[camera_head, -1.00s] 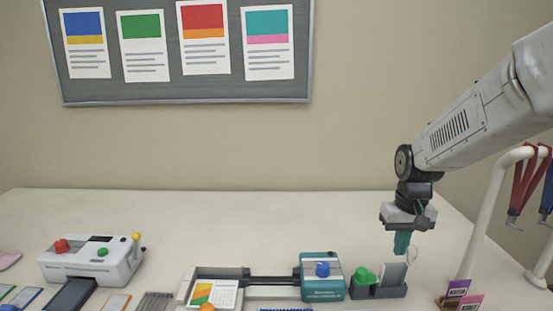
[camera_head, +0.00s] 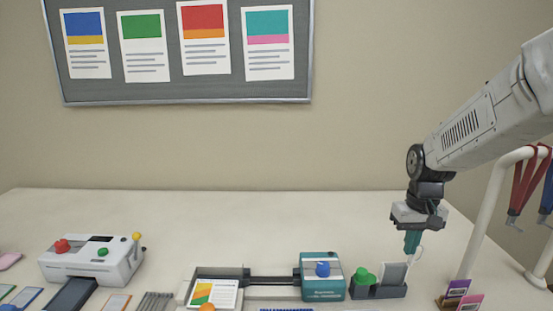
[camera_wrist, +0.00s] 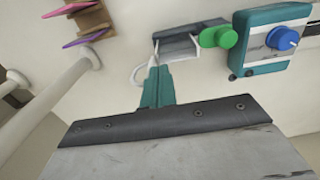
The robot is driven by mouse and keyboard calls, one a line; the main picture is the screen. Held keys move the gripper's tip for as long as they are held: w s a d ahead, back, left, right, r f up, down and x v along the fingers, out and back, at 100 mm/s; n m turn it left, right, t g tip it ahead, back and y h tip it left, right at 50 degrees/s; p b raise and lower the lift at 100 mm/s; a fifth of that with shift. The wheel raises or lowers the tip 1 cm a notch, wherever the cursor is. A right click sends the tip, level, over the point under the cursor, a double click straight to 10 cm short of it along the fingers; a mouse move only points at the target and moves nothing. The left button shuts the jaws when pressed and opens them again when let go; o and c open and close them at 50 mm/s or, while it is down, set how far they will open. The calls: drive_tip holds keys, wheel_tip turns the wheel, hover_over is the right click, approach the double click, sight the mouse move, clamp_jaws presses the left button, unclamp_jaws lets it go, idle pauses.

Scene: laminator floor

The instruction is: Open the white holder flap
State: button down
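The holder is a small dark tray (camera_head: 365,292) at the table's front, right of centre, with a pale upright flap (camera_head: 394,273) at its right end. In the wrist view the holder (camera_wrist: 178,46) lies beyond my fingertips. A thin white loop (camera_head: 420,252) shows beside my fingers; it also shows in the wrist view (camera_wrist: 139,75), curving from the holder side towards them. My gripper (camera_head: 412,243) points down just above and right of the flap. Its teal fingers (camera_wrist: 155,75) look closed together. I cannot tell whether they touch the loop.
A green knob (camera_head: 364,276) sits at the holder's left. Left of it is a teal device with a blue knob (camera_head: 322,269). A white stand (camera_head: 487,215) with hanging lanyards and a small card rack (camera_head: 458,296) are on the right. The table behind is clear.

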drive_tip(key=shift+d+f, duration=0.25)
drive_tip(key=shift+d, duration=0.25)
drive_tip(key=shift+d+r, duration=0.1)
drive_tip(key=shift+d, duration=0.5)
drive_tip(key=shift+d, duration=0.25)
drive_tip(key=shift+d, duration=0.9)
drive_tip(key=shift+r, duration=0.1)
drive_tip(key=r, duration=0.2)
drive_tip(key=a+r, duration=0.1)
drive_tip(key=r, duration=0.1)
drive_tip(key=shift+a+r, duration=0.15)
drive_tip(key=shift+r, duration=0.1)
drive_tip(key=shift+a+r, duration=0.2)
drive_tip(key=shift+r, duration=0.4)
drive_tip(key=shift+a+r, duration=0.2)
drive_tip(key=shift+r, duration=0.35)
